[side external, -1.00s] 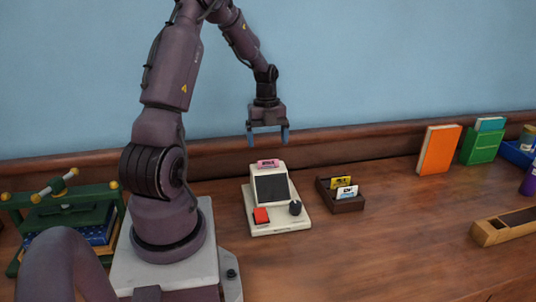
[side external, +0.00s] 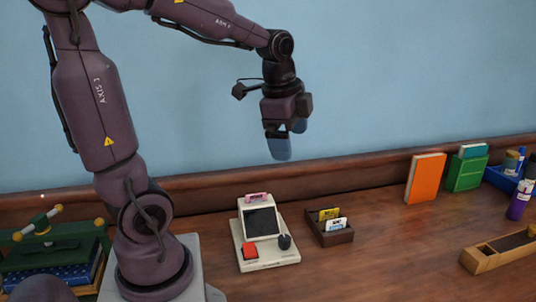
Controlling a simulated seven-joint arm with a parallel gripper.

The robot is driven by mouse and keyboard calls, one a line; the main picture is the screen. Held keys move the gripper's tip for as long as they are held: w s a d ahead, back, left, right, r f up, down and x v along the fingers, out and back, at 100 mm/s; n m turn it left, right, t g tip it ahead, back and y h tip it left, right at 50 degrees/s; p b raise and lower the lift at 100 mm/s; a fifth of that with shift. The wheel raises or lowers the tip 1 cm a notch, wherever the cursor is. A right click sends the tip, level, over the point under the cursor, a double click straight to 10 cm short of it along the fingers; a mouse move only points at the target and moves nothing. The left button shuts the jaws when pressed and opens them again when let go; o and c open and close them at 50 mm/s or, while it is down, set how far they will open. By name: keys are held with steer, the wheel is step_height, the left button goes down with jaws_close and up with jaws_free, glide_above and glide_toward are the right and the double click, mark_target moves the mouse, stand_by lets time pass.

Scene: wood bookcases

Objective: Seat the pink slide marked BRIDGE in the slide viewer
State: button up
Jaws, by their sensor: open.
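The slide viewer (side external: 265,255) is a cream box on the table with a dark screen, a red button and a dark knob. The pink slide (side external: 257,197) stands upright at the top of the viewer, its upper part showing above the housing. Its lower part is hidden, and its marking is too small to read. My gripper (side external: 284,142) has blue fingers and is open and empty. It hangs above and to the right of the viewer, well clear of the slide.
A dark wooden box (side external: 338,238) with a yellow and a white slide stands right of the viewer. An orange book (side external: 424,178), a green holder (side external: 466,173), a purple bottle (side external: 520,200) and a wooden tray (side external: 500,252) are farther right. A green press (side external: 55,250) stands left.

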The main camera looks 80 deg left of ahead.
steer(key=s+d+r+n+t+h, duration=0.1)
steer(key=s+d+n+t, duration=0.2)
steer(key=s+d+n, duration=0.4)
steer(key=d, duration=0.3)
steer(key=shift+d+r+n, duration=0.15)
steer(key=shift+d+n, duration=0.15)
steer(key=shift+n, duration=0.1)
